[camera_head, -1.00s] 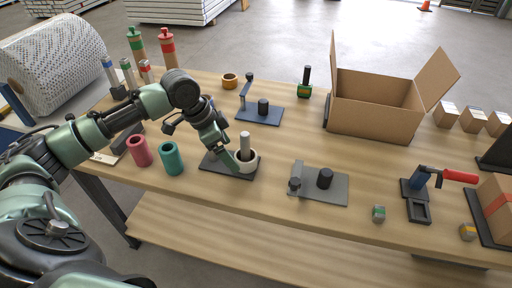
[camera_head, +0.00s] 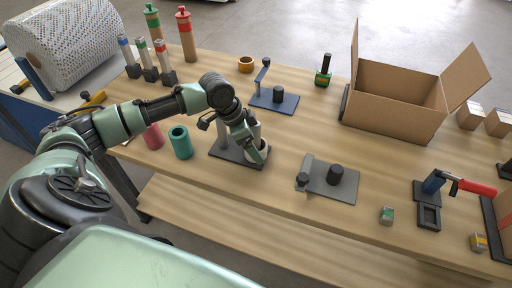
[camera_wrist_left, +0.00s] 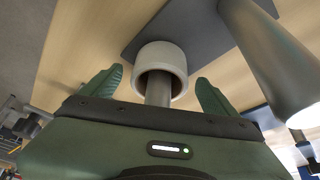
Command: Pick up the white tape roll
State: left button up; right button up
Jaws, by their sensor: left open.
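The white tape roll (camera_head: 262,156) is on a dark base plate (camera_head: 228,152) near the front of the table, partly hidden by my left gripper. In the left wrist view the roll (camera_wrist_left: 162,57) sits around a grey peg (camera_wrist_left: 158,90). My left gripper (camera_head: 252,154) is open at the roll. In the left wrist view its two green fingers (camera_wrist_left: 160,88) stand on either side of the roll, with gaps visible. A grey upright post (camera_head: 223,133) stands beside the roll; it looms large at the right of the left wrist view (camera_wrist_left: 272,60). My right gripper is not in view.
A teal tube (camera_head: 181,143) and a red tube (camera_head: 153,136) stand left of the plate. A blue holder (camera_head: 274,101) is behind, a grey holder (camera_head: 330,183) to the right. An open cardboard box (camera_head: 394,101) stands at back right. Some wood in front is clear.

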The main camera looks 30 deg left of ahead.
pick_arm(q)
jog(key=c, duration=1.5)
